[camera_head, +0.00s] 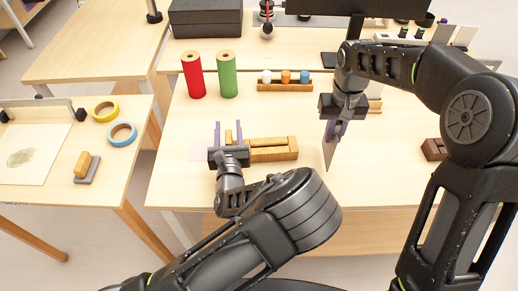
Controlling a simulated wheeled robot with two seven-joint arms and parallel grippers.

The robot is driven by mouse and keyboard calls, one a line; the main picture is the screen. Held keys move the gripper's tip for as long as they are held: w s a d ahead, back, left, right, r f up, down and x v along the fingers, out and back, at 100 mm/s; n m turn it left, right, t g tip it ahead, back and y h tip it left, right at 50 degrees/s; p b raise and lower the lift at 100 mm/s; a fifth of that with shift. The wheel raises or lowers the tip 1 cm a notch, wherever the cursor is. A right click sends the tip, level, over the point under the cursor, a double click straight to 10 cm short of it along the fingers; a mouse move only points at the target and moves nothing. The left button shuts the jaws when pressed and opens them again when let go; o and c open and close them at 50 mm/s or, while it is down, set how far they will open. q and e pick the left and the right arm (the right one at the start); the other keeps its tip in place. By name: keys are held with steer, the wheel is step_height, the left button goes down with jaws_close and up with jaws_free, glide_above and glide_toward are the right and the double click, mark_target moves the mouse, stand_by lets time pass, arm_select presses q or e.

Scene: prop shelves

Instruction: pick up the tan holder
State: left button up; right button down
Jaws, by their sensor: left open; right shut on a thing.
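A tan wooden holder (272,142) with a long groove lies on the middle table, just right of my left gripper. My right gripper (338,129) points down, shut on a thin grey flat piece (329,150) to the right of the holder. A second tan wooden rack (285,87) farther back carries white, orange and blue round-topped pieces.
Red (193,76) and green (228,76) rolls stand at the back left, near a dark box (206,18). A dark brown block (434,149) lies at the right. The left table holds yellow (105,111) and blue (122,133) tape rings.

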arm_select(q)
steer(key=shift+c, duration=0.5)
jaws_close()
stand_by(0.8)
